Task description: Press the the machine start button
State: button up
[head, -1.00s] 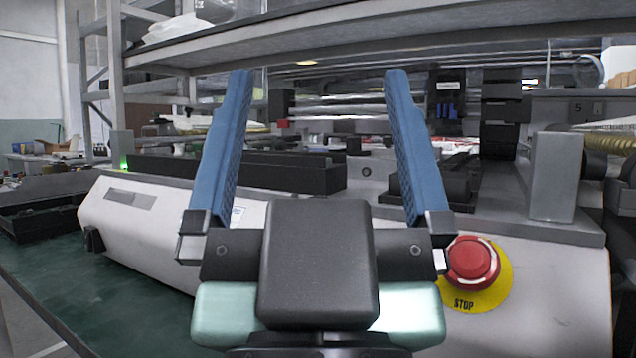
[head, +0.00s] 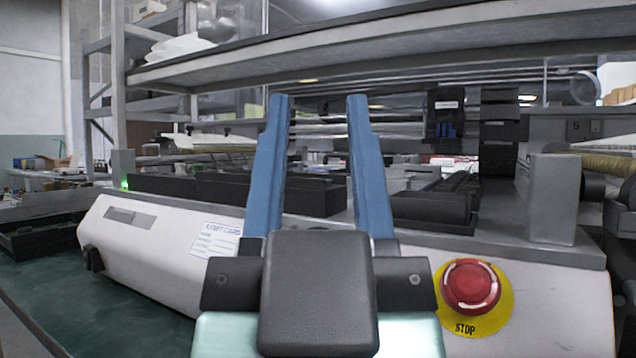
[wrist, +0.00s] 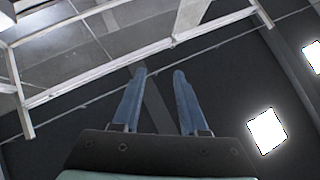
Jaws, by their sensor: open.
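The machine (head: 150,250) is a long pale housing with a dark top edge. A red mushroom button (head: 470,287) on a yellow disc marked STOP sits at the right of its front. A small green light (head: 124,184) glows at its far left end; I cannot tell whether this is the start button. No button marked start is visible. My gripper (head: 318,98) has two upright blue fingers, open with nothing between them, in front of the machine's middle. It hides part of the front. The wrist view shows the fingers (wrist: 160,72) apart, pointing toward the ceiling and frames, without the machine's front.
A grey shelf (head: 400,40) spans above the machine, behind the fingertips. A grey block (head: 553,198) stands on the machine's right side. A white printed card (head: 215,240) is on its front. A green surface (head: 95,300) lies at the lower left, with a black tray (head: 45,238).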

grip_shut()
dwell(1.2)
